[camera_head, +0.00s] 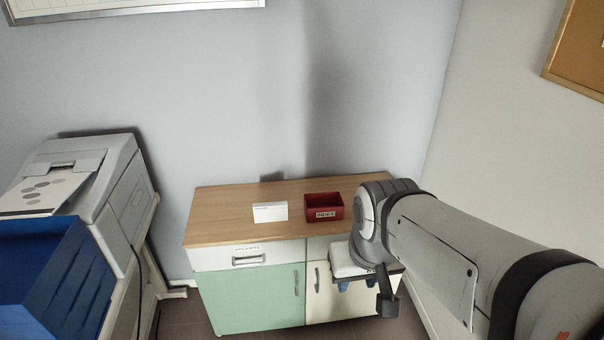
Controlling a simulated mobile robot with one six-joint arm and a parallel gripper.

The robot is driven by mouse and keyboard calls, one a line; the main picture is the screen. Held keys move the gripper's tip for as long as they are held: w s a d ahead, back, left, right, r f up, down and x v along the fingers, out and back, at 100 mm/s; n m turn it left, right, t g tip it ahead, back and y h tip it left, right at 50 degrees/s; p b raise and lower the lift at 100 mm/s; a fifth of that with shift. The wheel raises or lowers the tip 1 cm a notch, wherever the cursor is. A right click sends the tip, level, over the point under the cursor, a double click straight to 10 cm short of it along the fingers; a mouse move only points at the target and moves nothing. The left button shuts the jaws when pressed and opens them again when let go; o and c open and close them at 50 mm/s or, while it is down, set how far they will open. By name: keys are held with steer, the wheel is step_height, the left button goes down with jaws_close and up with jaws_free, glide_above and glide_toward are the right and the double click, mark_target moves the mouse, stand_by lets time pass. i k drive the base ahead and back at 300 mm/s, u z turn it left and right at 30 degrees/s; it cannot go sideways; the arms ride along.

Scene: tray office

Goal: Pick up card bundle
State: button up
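A small white block that looks like the card bundle (270,212) rests on the wooden top of a cabinet, left of a red box. Its front face is plain white, with faint small marks too tiny to read. My gripper (357,285) is at the right, in front of the cabinet and to the right of the white block, well apart from it. My arm hides the right end of the cabinet.
The red open box (324,207) with a label stands close right of the white block. The cabinet top (222,215) is clear at the left. A grey printer (105,185) and blue bin (55,280) stand left. Walls close in behind and right.

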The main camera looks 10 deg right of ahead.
mark_target(277, 210)
steer(key=z, duration=0.1)
steer(key=k, duration=1)
steer(key=u, duration=0.8)
steer(key=i, duration=2.6)
steer(key=z, duration=0.75)
steer(key=k, duration=0.95)
steer(key=z, duration=0.15)
steer(key=i, duration=0.55)
steer(key=u, duration=0.05)
